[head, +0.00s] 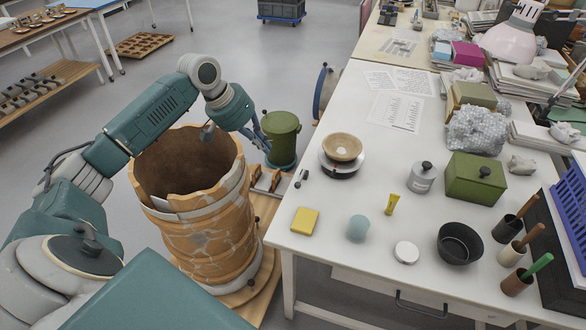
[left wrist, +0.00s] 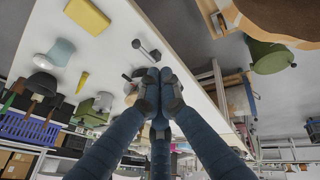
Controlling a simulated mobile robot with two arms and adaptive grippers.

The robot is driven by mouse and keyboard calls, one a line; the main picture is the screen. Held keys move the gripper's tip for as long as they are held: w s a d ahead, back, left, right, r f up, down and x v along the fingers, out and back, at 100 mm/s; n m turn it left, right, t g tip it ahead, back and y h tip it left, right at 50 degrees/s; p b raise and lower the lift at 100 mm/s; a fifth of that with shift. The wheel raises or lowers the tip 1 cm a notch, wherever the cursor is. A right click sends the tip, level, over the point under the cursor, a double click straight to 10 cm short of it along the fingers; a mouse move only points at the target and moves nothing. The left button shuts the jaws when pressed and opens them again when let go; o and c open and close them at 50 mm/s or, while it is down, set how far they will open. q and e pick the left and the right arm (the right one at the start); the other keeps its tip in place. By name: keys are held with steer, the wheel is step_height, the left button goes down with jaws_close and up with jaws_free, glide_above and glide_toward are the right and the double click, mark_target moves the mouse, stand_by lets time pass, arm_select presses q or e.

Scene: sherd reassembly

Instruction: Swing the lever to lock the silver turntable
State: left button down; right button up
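The silver turntable (head: 341,170) stands on the white worktable near its left edge, with a tan bowl on it. A small lever with a dark knob (head: 300,178) lies at its left side; it also shows in the left wrist view (left wrist: 146,49), above the fingertips. My left gripper (head: 262,136) hangs left of the table edge, apart from the lever and turntable. In the left wrist view its fingertips (left wrist: 160,92) are together, with nothing seen between them. The fingers hide most of the turntable area there. My right gripper is not in view.
A large cracked orange vessel (head: 205,235) stands below my left arm, with a green bin (head: 282,138) behind it. On the table, a yellow block (head: 305,221), a blue cup (head: 358,228) and a grey jar (head: 422,177) stand near the turntable. The table's left edge is close.

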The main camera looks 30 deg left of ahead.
arm_select(q)
steer(key=p, duration=0.2)
glide_toward(301, 178)
step_height(301, 178, down, 5)
steer(key=w+a, duration=0.1)
steer(key=w, duration=0.1)
steer(key=shift+w+d+f, duration=0.2)
steer(key=shift+d+f, duration=0.25)
steer(key=shift+f, duration=0.1)
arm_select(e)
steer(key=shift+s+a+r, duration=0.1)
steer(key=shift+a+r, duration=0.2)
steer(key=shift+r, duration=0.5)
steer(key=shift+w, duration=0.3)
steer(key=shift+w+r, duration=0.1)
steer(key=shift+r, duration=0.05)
